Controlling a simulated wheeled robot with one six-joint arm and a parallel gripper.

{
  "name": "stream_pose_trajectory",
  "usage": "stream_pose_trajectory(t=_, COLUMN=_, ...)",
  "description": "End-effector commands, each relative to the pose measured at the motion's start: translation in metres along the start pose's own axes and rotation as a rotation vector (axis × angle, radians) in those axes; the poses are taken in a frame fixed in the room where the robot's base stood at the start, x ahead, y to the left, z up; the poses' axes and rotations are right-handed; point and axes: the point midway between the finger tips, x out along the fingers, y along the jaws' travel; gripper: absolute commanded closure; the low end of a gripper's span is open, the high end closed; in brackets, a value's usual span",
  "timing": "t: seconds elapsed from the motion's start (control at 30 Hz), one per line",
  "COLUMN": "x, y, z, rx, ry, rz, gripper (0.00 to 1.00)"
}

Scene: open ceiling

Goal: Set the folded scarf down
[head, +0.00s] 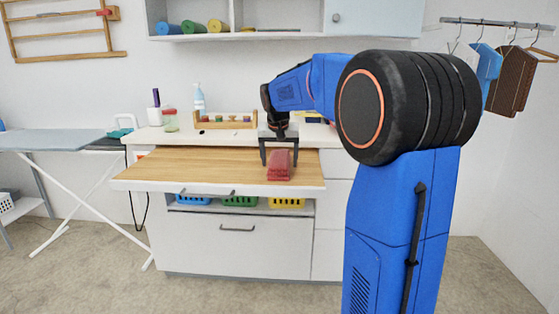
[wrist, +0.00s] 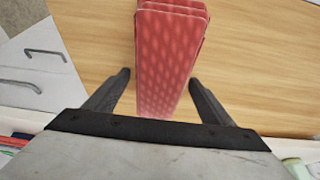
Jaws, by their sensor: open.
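The folded scarf (head: 279,167) is red with a lighter pattern and lies in layers on the wooden pull-out board (head: 200,171). In the wrist view the scarf (wrist: 168,62) runs lengthwise between the two fingers, with its layered edge at the top. My gripper (head: 279,160) is over the scarf, one finger on each side. In the wrist view my gripper (wrist: 160,84) is open, with a visible gap between each finger and the scarf. The scarf appears to rest on the board; its underside is hidden.
Blue, green and yellow baskets (head: 239,200) sit under the board. A wooden rack of spools (head: 225,121) and a spray bottle (head: 199,103) stand on the counter behind. An ironing board (head: 52,140) is at left. The board left of the scarf is clear.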

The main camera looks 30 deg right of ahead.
Motion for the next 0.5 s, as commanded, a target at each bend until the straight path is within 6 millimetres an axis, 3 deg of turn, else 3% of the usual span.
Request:
stream_pose_trajectory(t=0.17, x=-0.010, y=0.000, z=-0.001, rx=0.000, ry=0.002, rz=-0.001, gripper=0.24)
stream_pose_trajectory(t=0.5, x=-0.072, y=0.000, z=-0.002, rx=0.000, ry=0.004, rz=-0.002, gripper=0.24)
